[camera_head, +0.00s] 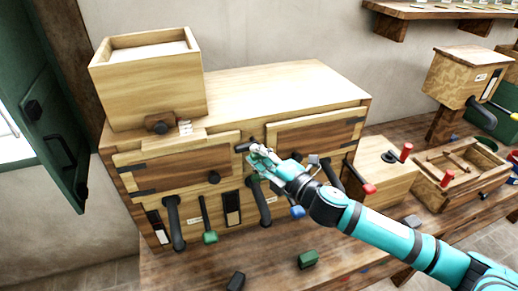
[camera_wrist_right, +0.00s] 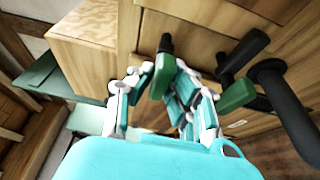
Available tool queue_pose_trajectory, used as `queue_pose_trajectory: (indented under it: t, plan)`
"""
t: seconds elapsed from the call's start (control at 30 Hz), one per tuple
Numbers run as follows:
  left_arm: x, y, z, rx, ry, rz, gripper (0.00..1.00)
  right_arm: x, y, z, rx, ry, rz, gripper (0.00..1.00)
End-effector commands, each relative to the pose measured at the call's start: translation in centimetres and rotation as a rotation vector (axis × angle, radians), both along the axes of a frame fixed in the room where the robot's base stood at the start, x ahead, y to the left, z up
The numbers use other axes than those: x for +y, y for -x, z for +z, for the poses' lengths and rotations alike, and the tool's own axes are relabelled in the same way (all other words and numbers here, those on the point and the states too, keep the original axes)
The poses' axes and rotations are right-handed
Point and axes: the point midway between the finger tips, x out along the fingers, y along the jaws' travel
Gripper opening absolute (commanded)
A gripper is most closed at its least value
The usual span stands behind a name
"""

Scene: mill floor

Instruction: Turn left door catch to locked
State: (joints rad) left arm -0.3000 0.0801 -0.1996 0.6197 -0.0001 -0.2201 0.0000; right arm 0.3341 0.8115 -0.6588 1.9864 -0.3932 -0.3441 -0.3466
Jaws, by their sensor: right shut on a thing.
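The wooden cabinet (camera_head: 250,90) has a left door (camera_head: 180,168) with dark hinges on its left and a round black knob (camera_head: 214,178). The door looks closed. A small dark catch (camera_head: 242,148) shows near the door's upper right corner. My right gripper (camera_head: 257,156) is at this catch, and its fingers hide part of it. In the right wrist view my right gripper (camera_wrist_right: 160,95) has its fingers on both sides of a green grip (camera_wrist_right: 161,74) with a black end, apparently the catch. The catch's exact angle is hard to tell. My left gripper is not in view.
The right door (camera_head: 310,135) is beside my gripper. A wooden hopper (camera_head: 150,80) stands on top. Small blocks lie on the bench.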

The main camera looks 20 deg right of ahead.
Motion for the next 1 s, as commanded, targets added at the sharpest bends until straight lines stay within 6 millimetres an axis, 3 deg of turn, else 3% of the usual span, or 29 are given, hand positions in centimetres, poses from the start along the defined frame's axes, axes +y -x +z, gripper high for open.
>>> queue_pose_trajectory:
  t: [0.5,0.53,0.67,1.0]
  plan:
    - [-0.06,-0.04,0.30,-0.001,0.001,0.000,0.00,-0.10,-0.09,0.19,-0.009,0.024,-0.003,0.00]
    - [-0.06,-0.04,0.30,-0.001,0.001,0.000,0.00,-0.10,-0.09,0.19,-0.009,0.024,-0.003,0.19]
    - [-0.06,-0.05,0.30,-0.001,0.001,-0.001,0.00,-0.08,-0.07,0.15,-0.007,0.023,-0.002,0.36]
    - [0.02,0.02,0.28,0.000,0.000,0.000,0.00,-0.15,0.25,-0.01,-0.003,0.021,-0.001,0.38]
